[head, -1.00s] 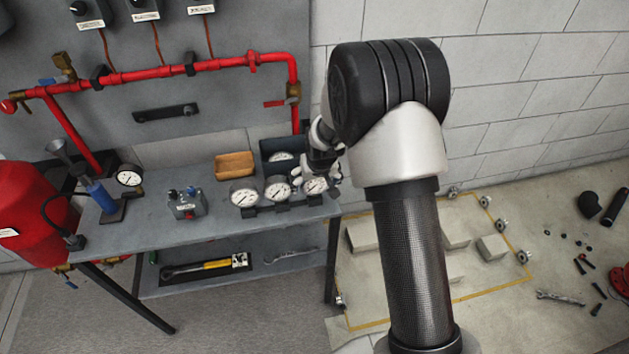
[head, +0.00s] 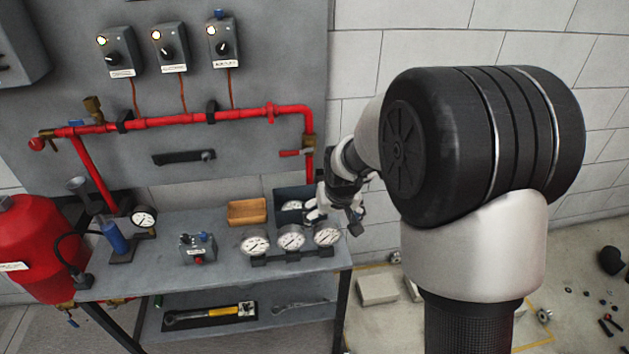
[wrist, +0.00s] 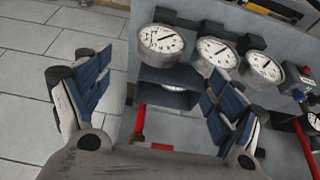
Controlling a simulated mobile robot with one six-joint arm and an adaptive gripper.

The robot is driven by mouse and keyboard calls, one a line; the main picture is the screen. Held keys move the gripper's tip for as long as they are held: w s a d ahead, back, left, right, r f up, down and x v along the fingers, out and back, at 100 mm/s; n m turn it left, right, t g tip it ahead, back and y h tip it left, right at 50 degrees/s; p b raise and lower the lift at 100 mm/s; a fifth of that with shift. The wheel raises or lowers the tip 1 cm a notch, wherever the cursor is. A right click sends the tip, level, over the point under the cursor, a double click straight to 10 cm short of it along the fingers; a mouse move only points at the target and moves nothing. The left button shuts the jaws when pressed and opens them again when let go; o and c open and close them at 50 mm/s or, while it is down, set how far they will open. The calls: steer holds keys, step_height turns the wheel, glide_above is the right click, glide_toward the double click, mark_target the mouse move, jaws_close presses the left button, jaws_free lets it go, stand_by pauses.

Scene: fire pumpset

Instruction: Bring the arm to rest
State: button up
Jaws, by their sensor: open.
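My gripper (head: 322,207) is above the right end of the grey bench (head: 190,275), close to the row of gauges. In the wrist view my gripper (wrist: 150,100) is open, with its two blue-padded fingers wide apart and nothing between them. Three round gauges (head: 290,238) stand in a rack at the bench's right front; they show beyond the fingers in the wrist view (wrist: 215,52). My arm's large dark joint fills much of the head view's right side and hides part of the wall and floor.
A dark blue bin (head: 290,195) and a wooden tray (head: 247,211) sit behind the gauges. A red pipe (head: 190,120) runs across the panel above. A grey button box (head: 197,248) and red tank (head: 35,250) are at left. Blocks (head: 377,290) and loose parts lie on the floor at right.

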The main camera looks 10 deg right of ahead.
steer(key=s+r, duration=1.3)
steer(key=s, duration=0.2)
steer(key=s+r, duration=0.1)
steer(key=s, duration=1.5)
steer(key=shift+s+r, duration=0.3)
steer(key=shift+s, duration=0.1)
